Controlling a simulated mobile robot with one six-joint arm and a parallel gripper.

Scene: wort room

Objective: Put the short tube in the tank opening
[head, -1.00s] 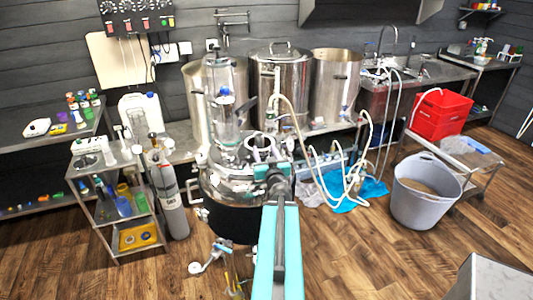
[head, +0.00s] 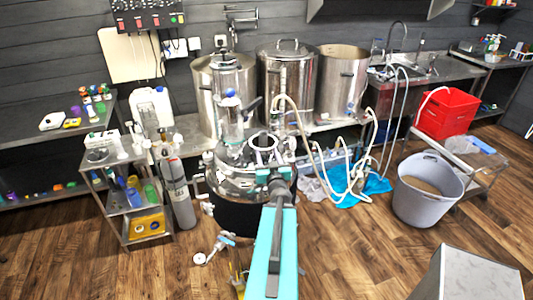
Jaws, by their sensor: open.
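The tank (head: 243,188) is a round steel vessel with a shiny domed lid and a dark lower body, in the middle of the head view. A short, open-ended steel tube (head: 263,144) stands upright at the right of its lid. I cannot tell whether it is loose or part of the opening, and its foot is partly hidden.
Steel kettles (head: 285,85) stand behind the tank, with pale hoses to the right. A shelf cart (head: 128,195) and a grey gas cylinder (head: 180,195) are at left. A grey bucket (head: 427,190) and a metal box (head: 465,275) are at right. Fittings lie on the floor in front.

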